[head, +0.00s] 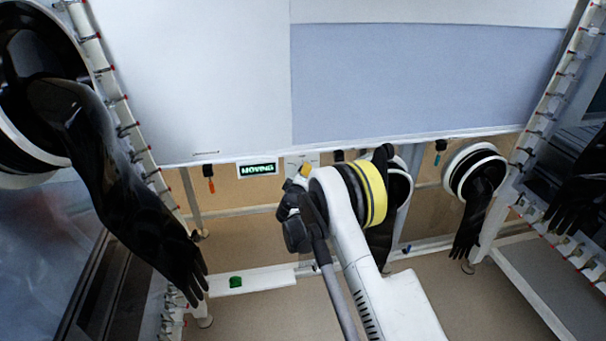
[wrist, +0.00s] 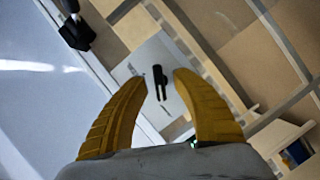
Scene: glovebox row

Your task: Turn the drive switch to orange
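The drive switch seems to be the black lever (wrist: 157,82) on a pale plate (wrist: 150,55) in the wrist view. No orange mark can be made out on that plate. My gripper (wrist: 160,76) has its two yellow fingers apart, one on each side of the lever; I cannot tell whether they touch it. In the head view my gripper (head: 303,171) is in front of the pale plate (head: 292,159), and the lever is hidden there. A black piece with an orange end (head: 210,180) hangs further left.
A display reading MOVING (head: 257,169) is left of my gripper. A black piece with a teal end (head: 438,152) hangs at right. Black gloves hang from ports at left (head: 140,200) and right (head: 472,222). A green piece (head: 235,282) lies on a white ledge.

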